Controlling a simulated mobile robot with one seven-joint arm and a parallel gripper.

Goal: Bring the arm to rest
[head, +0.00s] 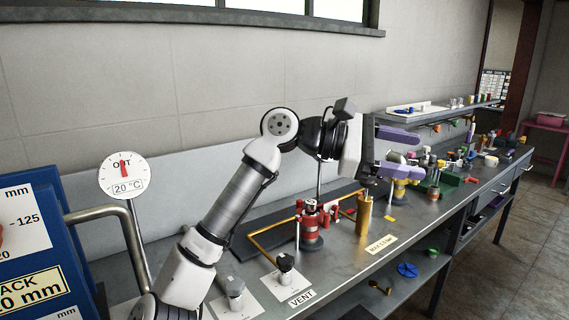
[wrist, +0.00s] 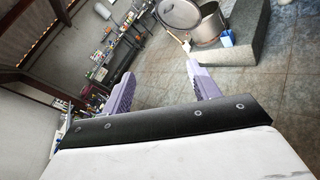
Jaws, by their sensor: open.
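My gripper (head: 396,153) is open in the head view, with its two purple fingers apart and nothing between them. It is held above the steel bench (head: 352,267), pointing to the right along it. My arm bends up from the lower left of the head view. In the wrist view my gripper (wrist: 158,90) shows both purple fingers spread, with only the floor seen between them.
On the bench below stand a red-collared fitting (head: 312,222), a brass cylinder (head: 363,215) and a black knob by the VENT label (head: 301,298). A dial (head: 123,175) stands left. A shelf (head: 436,111) runs behind. The wrist view shows a large metal pot (wrist: 206,25).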

